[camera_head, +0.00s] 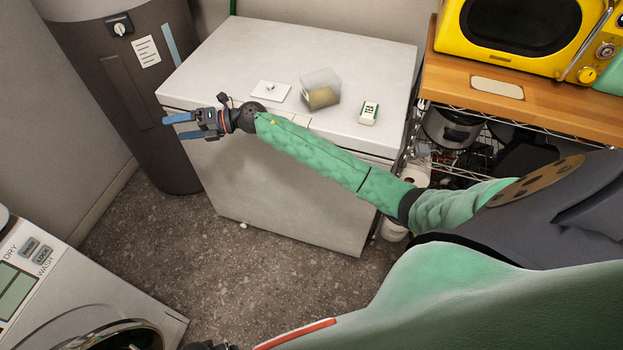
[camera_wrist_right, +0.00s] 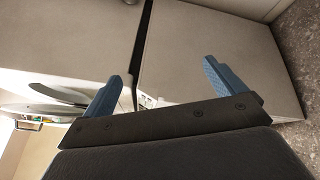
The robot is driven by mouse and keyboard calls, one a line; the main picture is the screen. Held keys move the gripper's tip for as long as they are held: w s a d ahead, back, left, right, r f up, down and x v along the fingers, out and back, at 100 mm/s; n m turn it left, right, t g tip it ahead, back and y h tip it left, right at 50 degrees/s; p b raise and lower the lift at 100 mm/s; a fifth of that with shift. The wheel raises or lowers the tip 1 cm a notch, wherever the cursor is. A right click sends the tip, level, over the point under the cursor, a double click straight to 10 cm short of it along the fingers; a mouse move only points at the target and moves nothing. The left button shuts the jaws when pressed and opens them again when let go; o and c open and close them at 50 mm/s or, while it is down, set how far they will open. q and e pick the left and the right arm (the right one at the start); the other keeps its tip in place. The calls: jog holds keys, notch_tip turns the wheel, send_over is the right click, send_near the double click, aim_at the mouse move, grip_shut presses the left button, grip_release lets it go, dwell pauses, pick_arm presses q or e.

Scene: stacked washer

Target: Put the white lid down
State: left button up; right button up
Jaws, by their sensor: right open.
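The white lid (camera_head: 271,91) is a flat square with a small knob. It lies on top of the white chest (camera_head: 250,50), left of a clear square container (camera_head: 320,90) with yellowish contents. The container stands open at the top. My right gripper (camera_head: 166,129) is open and empty, off the chest's front left edge, to the left of the lid and apart from it. In the right wrist view the two blue fingers (camera_wrist_right: 162,75) are spread wide with nothing held between them. My left gripper does not show clearly in any view.
A small white and green tea box (camera_head: 369,113) stands right of the container. A dark cylindrical tank (camera_head: 120,90) is at the left. A wooden shelf (camera_head: 560,95) with a yellow microwave (camera_head: 515,35) is at the right. A washer (camera_head: 90,310) is at lower left. The chest's back top is clear.

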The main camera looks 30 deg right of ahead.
jog(key=s+d+f+m+t+h, duration=0.2)
jog(key=s+d+f+m+h, duration=0.25)
jog(key=f+m, duration=0.45)
jog(key=s+d+f+m+t+h, duration=0.35)
jog(key=s+f+m+h, duration=0.2)
jog(key=f+m, duration=0.35)
jog(key=s+d+f+m+t+h, duration=0.2)
jog(key=s+d+f+m+h, duration=0.3)
jog(key=f+m, duration=0.4)
jog(key=s+f+m+g, duration=0.2)
jog(key=s+f+g, duration=0.2)
jog(key=s, duration=0.6)
jog(key=s+f+m+g, duration=0.3)
jog(key=s+f, duration=0.3)
jog(key=s, duration=0.5)
jog(key=s+f+m+g, duration=0.2)
jog(key=s+f+g, duration=0.3)
jog(key=s, duration=0.5)
jog(key=shift+s+a+f+m+h, duration=0.2)
jog(key=shift+a+f+m+h, duration=0.1)
jog(key=shift+a+f+h, duration=0.15)
jog(key=shift+d+g, duration=0.15)
jog(key=shift+g, duration=0.1)
